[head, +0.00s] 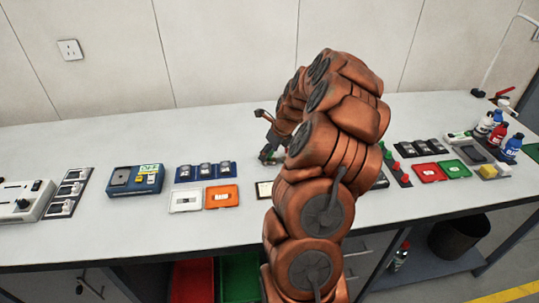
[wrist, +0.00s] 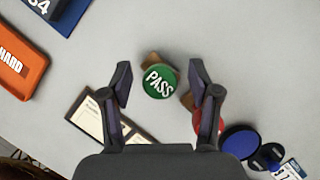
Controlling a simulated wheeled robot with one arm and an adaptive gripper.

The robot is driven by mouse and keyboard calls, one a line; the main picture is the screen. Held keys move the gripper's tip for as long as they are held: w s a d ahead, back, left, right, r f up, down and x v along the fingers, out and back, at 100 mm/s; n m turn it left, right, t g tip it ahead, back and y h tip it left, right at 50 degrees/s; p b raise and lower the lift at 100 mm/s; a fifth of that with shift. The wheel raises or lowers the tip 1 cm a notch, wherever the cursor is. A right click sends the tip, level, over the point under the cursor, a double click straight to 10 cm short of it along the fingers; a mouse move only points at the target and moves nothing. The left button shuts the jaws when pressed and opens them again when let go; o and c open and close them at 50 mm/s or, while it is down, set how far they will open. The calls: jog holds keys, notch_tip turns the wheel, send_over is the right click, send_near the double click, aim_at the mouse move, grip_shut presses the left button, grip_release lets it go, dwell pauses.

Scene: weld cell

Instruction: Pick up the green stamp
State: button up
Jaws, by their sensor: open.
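The green stamp (wrist: 159,82) has a round top with "PASS" in white and stands on the bench in the wrist view. My gripper (wrist: 160,76) is open above it, with one finger on each side and a gap to both. In the head view my gripper (head: 269,143) is low over the bench, and a small green patch shows at its tip. My arm hides much of the bench beyond it.
A red round thing (wrist: 206,123) is partly hidden behind the right finger. A dark blue disc (wrist: 240,141) lies beyond it. A framed card (wrist: 88,113) is near the left finger. An orange tray (wrist: 19,62) is at far left.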

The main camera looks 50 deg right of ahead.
jog(key=shift+c, duration=0.2)
grip_shut()
dwell(0.4)
jog(key=shift+r+b, duration=1)
jog(key=shift+r, duration=0.75)
jog(key=shift+s+a, duration=0.3)
jog(key=shift+s, duration=0.3)
jog(key=s+a+b, duration=0.1)
jog(key=s+a, duration=0.1)
jog(key=s, duration=0.2)
jog(key=s+a+r+b, duration=0.1)
jog(key=s+a, duration=0.1)
jog(key=s, duration=0.2)
jog(key=s+a+b, duration=0.2)
jog(key=s, duration=0.3)
jog(key=shift+a+r, duration=0.2)
jog(key=shift+a, duration=0.05)
